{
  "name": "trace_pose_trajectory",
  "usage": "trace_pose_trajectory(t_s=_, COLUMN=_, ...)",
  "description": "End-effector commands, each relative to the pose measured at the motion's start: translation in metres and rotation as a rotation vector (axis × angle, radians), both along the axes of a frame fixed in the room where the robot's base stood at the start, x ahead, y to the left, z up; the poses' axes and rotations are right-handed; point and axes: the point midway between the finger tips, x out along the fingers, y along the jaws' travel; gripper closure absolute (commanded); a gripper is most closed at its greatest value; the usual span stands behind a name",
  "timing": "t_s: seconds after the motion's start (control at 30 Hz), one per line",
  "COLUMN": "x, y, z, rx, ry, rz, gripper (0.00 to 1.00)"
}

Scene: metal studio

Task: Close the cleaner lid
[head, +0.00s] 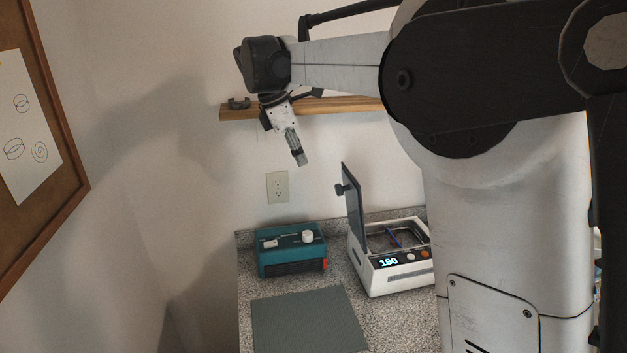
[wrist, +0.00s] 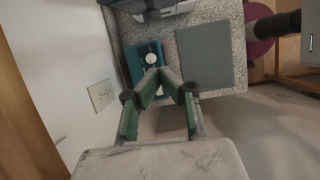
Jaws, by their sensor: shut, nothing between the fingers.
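The white cleaner (head: 404,271) stands on the speckled counter, with a lit display reading 180 on its front. Its dark lid (head: 355,205) stands raised, nearly upright, at the left side, with a knob on its outer face. The open basin shows a blue object inside. My gripper (head: 303,163) is above and to the left of the lid, clear of it, pointing down. It is shut and empty; in the wrist view its fingers (wrist: 163,75) meet near the middle. The cleaner shows only partly at the top edge of the wrist view (wrist: 160,10).
A teal device (head: 291,250) with a white knob stands left of the cleaner. A grey-green mat (head: 308,321) lies in front. A wooden shelf (head: 240,113) is on the wall behind my gripper. A wall outlet (head: 278,186) is below it. The air around my gripper is free.

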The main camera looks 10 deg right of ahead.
Motion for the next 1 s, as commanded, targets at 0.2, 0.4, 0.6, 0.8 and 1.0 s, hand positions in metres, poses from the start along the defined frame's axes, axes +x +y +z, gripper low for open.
trace_pose_trajectory(t_s=0.2, x=0.008, y=0.003, z=-0.004, rx=-0.014, ry=0.028, rz=0.033, gripper=1.0)
trace_pose_trajectory(t_s=0.4, x=0.008, y=-0.007, z=-0.027, rx=-0.014, ry=0.028, rz=0.031, gripper=1.0)
trace_pose_trajectory(t_s=0.6, x=0.008, y=-0.021, z=-0.062, rx=-0.014, ry=0.027, rz=0.03, gripper=1.0)
trace_pose_trajectory(t_s=0.8, x=0.007, y=-0.034, z=-0.095, rx=-0.014, ry=0.027, rz=0.03, gripper=1.0)
trace_pose_trajectory(t_s=1.0, x=0.007, y=-0.061, z=-0.089, rx=-0.014, ry=0.026, rz=0.03, gripper=1.0)
